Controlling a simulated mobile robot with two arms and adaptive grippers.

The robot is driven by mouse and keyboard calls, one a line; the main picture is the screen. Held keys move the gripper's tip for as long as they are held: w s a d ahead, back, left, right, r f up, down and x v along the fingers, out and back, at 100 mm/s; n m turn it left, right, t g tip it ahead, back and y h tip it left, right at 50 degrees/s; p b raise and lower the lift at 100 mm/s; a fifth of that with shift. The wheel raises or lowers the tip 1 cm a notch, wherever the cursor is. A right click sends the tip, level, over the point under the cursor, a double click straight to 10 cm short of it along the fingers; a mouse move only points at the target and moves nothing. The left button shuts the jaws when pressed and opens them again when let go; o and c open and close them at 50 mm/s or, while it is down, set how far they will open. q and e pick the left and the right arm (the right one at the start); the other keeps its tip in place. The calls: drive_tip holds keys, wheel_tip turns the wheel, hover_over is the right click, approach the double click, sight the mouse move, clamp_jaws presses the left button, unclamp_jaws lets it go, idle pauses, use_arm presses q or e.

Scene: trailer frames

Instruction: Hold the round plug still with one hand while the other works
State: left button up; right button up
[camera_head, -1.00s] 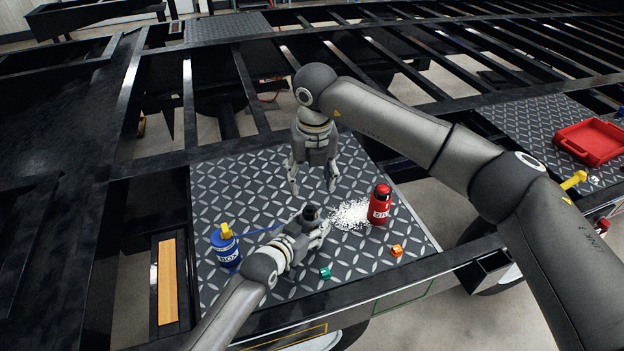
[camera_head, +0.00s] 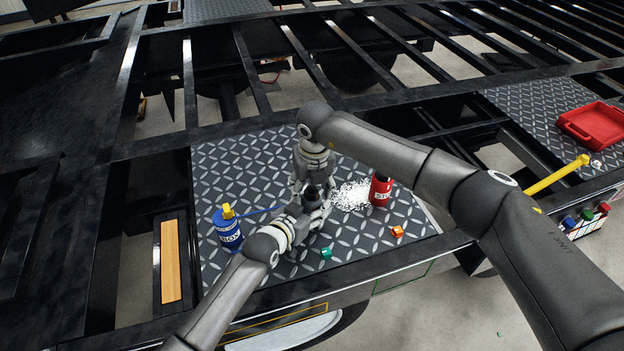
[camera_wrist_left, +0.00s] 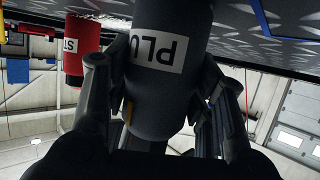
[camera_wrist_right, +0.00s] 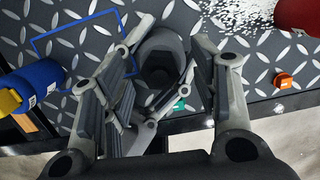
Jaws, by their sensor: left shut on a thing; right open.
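The round plug (camera_wrist_left: 165,75) is a dark grey cylinder with a white label reading "PLU". In the left wrist view it sits between the fingers of my left gripper (camera_wrist_left: 165,115), which is shut on it. In the head view only its dark top (camera_head: 313,192) shows. My right gripper (camera_head: 312,183) is open just above and around the plug's top. In the right wrist view the plug's top (camera_wrist_right: 161,58), with a hexagonal recess, lies between the spread fingers of my right gripper (camera_wrist_right: 165,85). I cannot tell whether they touch it.
A blue bottle (camera_head: 227,230) with a yellow top stands left on the tread plate (camera_head: 240,165). A red canister (camera_head: 380,190) stands right, beside white granules (camera_head: 350,196). Green (camera_head: 326,253) and orange (camera_head: 397,231) pieces lie near the front edge. A red tray (camera_head: 590,135) is far right.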

drive_tip(key=shift+f, duration=0.1)
drive_tip(key=c, duration=1.1)
drive_tip(key=n, duration=0.2)
drive_tip(key=shift+n, duration=0.4)
drive_tip(key=n+y, duration=0.1)
drive_tip(key=n, duration=0.3)
drive_tip(key=shift+g, duration=0.3)
drive_tip(key=n+g, duration=0.1)
drive_tip(key=n, duration=0.6)
drive_tip(key=shift+a, duration=0.1)
drive_tip(key=o, duration=1.1)
drive_tip(key=shift+n, duration=0.3)
drive_tip(key=shift+c, duration=0.2)
wheel_tip(320, 180, up, 12)
drive_tip(key=d, duration=0.2)
